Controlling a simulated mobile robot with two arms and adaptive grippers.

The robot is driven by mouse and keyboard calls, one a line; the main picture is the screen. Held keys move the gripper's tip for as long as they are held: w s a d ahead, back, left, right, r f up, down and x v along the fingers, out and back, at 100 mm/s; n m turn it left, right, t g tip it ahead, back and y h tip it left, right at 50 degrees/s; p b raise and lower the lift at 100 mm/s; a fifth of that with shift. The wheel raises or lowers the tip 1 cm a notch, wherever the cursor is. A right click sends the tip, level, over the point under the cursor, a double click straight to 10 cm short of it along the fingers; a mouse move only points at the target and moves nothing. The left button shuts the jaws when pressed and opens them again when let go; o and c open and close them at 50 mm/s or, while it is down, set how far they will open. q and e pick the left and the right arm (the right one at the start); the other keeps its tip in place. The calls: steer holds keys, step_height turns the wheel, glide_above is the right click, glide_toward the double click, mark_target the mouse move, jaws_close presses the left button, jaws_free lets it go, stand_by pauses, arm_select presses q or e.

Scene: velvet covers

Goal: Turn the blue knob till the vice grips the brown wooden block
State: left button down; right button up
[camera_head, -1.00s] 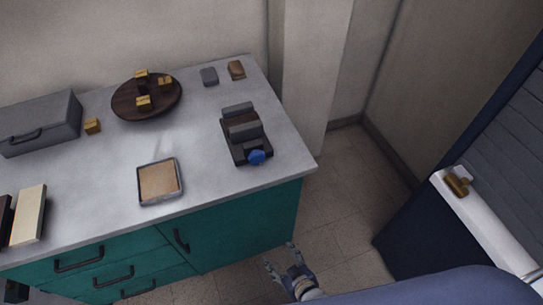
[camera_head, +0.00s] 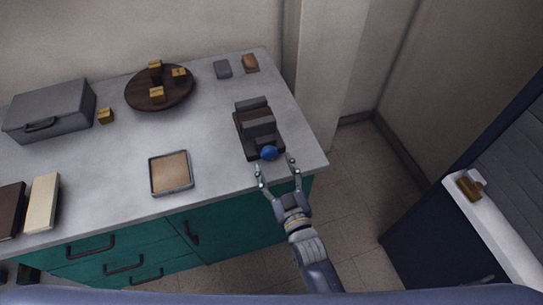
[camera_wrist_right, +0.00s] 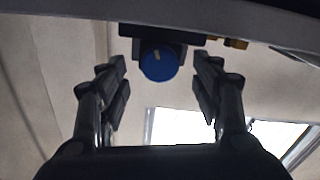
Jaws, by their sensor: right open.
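The vice (camera_head: 258,130) stands near the right end of the grey worktop, with dark and grey jaws. A brown block (camera_head: 257,128) appears to sit between the jaws, but the gap around it is too small to judge. The blue knob (camera_head: 269,153) is on the vice's near end. My right gripper (camera_head: 276,165) is open just in front of the knob. In the wrist view its fingers (camera_wrist_right: 160,85) stand on either side, apart from the knob. My left gripper is out of view.
A tan-lined tray (camera_head: 171,188) lies left of the vice. A round wooden board (camera_head: 183,101) with several small yellowish blocks and a grey case (camera_head: 50,112) stand further left. A grey piece (camera_head: 222,69) and a brown piece (camera_head: 250,63) lie behind the vice.

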mark_target(270, 157)
steer(key=shift+x, duration=1.95)
steer(key=shift+c, duration=0.3)
steer(key=c, duration=1)
